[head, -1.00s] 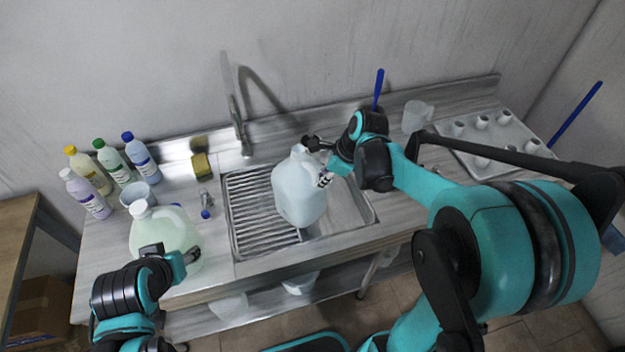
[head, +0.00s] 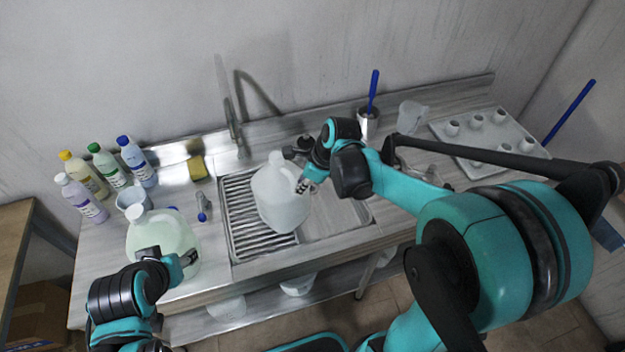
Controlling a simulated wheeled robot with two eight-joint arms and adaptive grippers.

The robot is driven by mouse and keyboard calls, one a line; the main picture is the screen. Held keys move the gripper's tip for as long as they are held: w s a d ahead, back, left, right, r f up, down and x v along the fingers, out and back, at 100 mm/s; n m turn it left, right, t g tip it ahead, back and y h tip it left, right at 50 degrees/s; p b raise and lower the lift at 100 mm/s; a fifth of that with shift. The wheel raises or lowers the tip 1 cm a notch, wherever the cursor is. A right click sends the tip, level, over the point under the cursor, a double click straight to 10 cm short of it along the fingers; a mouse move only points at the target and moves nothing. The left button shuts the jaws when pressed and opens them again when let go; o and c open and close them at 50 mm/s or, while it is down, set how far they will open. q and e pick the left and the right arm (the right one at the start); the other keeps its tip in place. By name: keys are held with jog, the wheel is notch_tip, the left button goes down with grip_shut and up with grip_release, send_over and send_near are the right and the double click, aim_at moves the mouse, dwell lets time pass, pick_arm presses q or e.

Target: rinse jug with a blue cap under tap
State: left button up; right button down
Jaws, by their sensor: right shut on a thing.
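A pale translucent jug (head: 281,200) is held upright over the sink, by the edge between the ribbed drainer and the basin. Its top is whitish; I see no blue cap on it. My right gripper (head: 297,168) is shut on the jug's upper right side, partly hiding its handle. The tall thin tap (head: 232,115) stands behind and left of this jug; no water stream shows. A second, greenish jug (head: 158,229) with a white top stands on the counter at left. My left gripper (head: 172,262) is in front of it, and I cannot tell whether it touches.
The sink (head: 345,218) has a ribbed left part. Several coloured bottles (head: 138,160), a pale cup (head: 136,197), a yellow sponge (head: 197,168) and a small blue-ended item (head: 202,207) stand left. A brush holder (head: 368,122), clear jug (head: 411,115) and tray of cups (head: 462,150) stand right.

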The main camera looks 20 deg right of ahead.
pick_arm(q)
jog(key=r+p, duration=0.4)
jog(key=shift+a, duration=0.2)
pick_arm(e)
notch_tip(320, 180, up, 5)
dwell(0.6)
